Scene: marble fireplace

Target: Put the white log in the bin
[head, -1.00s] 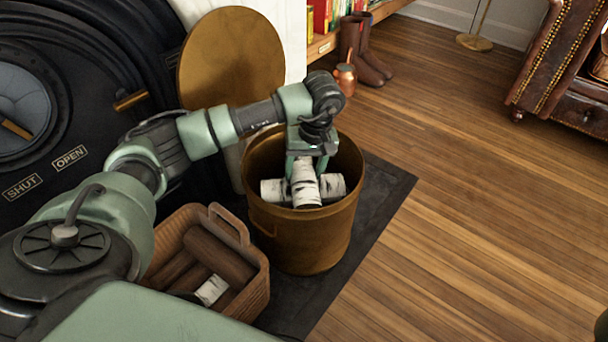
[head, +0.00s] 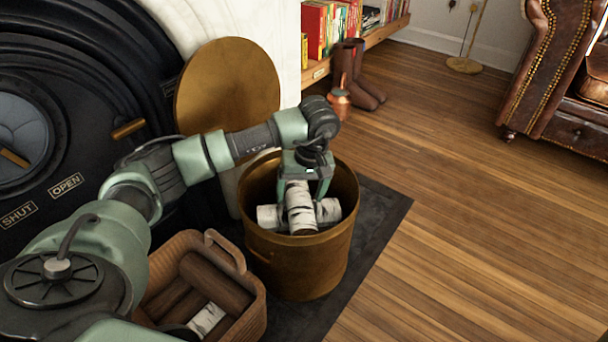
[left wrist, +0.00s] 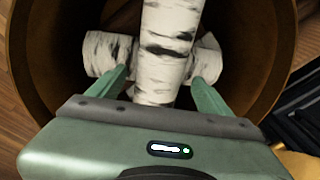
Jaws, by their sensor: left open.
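The brass bin (head: 300,272) stands upright on a dark mat. A white birch log (head: 300,210) is inside it, lying across other white birch wood (head: 328,211) whose ends show on both sides; I cannot tell if that is one log or two. My left gripper (head: 304,190) is inside the bin mouth, open, its fingers on either side of the top log. In the left wrist view, the top log (left wrist: 165,50) runs between the spread fingers (left wrist: 160,75). Another white log (head: 207,320) shows partly in the wicker basket (head: 252,312). My right gripper is not in view.
The basket, left of the bin, also holds several brown logs (head: 215,283). A round brass lid-like disc (head: 228,95) leans behind the bin by the black stove door (head: 60,120). Boots (head: 362,85) and a copper jug (head: 339,103) stand behind. The wooden floor at right is clear.

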